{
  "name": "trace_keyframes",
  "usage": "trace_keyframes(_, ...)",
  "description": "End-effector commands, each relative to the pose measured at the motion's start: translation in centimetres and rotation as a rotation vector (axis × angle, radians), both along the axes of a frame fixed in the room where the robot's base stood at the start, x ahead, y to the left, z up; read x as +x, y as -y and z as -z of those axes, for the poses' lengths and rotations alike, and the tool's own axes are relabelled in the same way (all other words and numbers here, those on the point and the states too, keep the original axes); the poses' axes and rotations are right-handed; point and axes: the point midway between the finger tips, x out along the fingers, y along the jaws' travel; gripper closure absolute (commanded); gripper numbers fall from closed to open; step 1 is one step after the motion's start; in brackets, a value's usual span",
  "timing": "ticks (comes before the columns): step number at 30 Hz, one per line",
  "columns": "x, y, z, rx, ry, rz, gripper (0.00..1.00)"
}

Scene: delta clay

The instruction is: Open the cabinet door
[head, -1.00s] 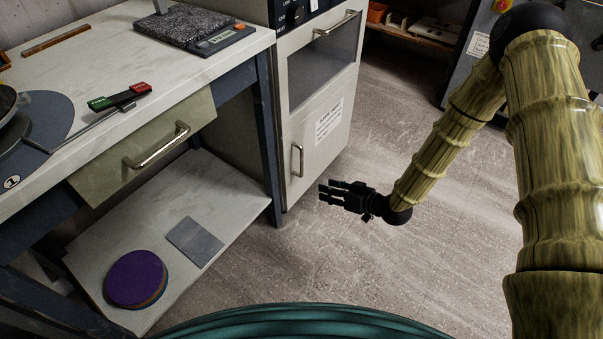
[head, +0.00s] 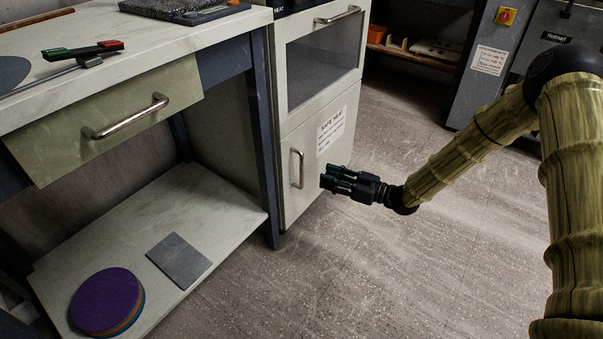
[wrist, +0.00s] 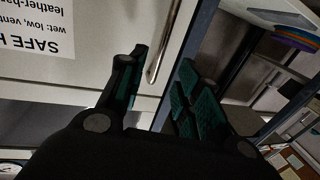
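The cabinet door (head: 316,150) is the pale lower door of the cabinet at upper middle, shut, with a printed label. Its vertical metal handle (head: 297,168) is near the door's left edge; it also shows in the wrist view (wrist: 162,52). My gripper (head: 324,178) is just right of the handle in the head view, apart from it. In the wrist view my gripper (wrist: 163,62) is open and empty, its fingers spread to either side of the handle's line. The handle appears ahead of the fingertips; the exact gap cannot be told.
Above the door is a glazed upper front (head: 322,68) with a bar handle. The workbench (head: 150,48) with a drawer (head: 110,132) stands left, its blue leg (head: 263,150) beside the cabinet. Its lower shelf (head: 205,215) holds purple-topped discs (head: 106,302). The floor (head: 375,255) right of the cabinet is clear.

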Motion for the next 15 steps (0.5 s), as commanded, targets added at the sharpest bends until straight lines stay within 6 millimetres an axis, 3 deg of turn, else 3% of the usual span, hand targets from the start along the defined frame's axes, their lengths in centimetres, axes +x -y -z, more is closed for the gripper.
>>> trace_keyframes(15,3.2,-7.1,0.3,0.0,-0.001,0.0,0.66)
